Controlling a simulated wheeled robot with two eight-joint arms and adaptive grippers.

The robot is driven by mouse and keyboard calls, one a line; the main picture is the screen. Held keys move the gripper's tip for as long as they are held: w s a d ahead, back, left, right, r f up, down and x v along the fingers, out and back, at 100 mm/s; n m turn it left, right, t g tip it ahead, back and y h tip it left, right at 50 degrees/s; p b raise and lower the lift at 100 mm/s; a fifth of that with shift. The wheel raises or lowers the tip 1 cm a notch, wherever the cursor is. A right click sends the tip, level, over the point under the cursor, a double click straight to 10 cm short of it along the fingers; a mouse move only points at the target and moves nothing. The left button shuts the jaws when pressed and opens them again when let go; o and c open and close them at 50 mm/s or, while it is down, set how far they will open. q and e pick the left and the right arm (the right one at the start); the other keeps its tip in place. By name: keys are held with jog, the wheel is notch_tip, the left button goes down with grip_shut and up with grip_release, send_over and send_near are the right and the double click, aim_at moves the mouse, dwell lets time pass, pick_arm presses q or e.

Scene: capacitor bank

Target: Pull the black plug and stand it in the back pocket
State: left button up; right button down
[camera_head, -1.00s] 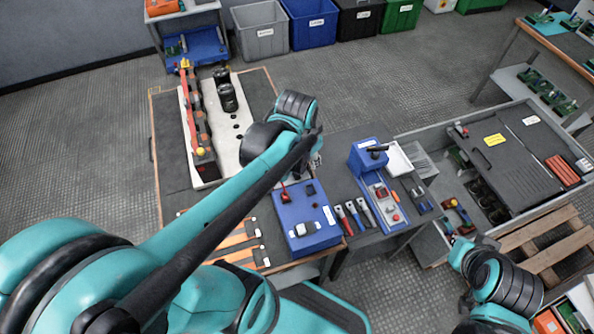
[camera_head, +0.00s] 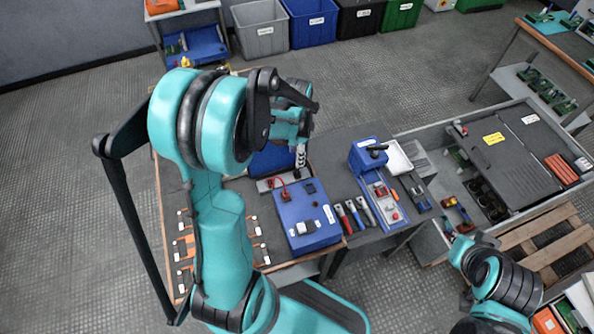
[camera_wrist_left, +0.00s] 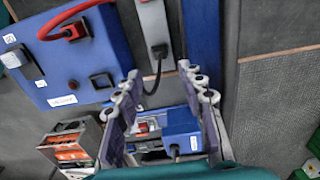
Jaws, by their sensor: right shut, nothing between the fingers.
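A black plug (camera_wrist_left: 159,50) sits in a pale grey strip (camera_wrist_left: 152,22) in the left wrist view, with a black cord running from it toward the fingers. My left gripper (camera_wrist_left: 162,90) is open and empty, with the plug beyond the gap between its fingertips. In the head view the left gripper (camera_head: 300,157) hangs over the bench, by a blue panel (camera_head: 268,161) behind the blue box (camera_head: 308,218). My arm partly hides the strip (camera_head: 268,184) there. I cannot make out the back pocket. My right arm shows at lower right, but its fingers are out of frame.
The blue box carries a red cable (camera_wrist_left: 72,30) and a black switch (camera_wrist_left: 101,80) near the left fingers. Several hand tools (camera_head: 353,214) and a blue device (camera_head: 368,157) lie to its right. A large grey case (camera_head: 510,150) stands further right.

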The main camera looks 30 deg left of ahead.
aim_at(297, 171)
pick_arm(q)
jog(key=shift+f+b, duration=3.5)
jog(key=shift+f, duration=0.95)
jog(key=shift+c, duration=0.3)
grip_shut()
jog(key=shift+r, duration=0.2)
jog(key=shift+r+p, duration=2.2)
jog(key=shift+r, duration=0.65)
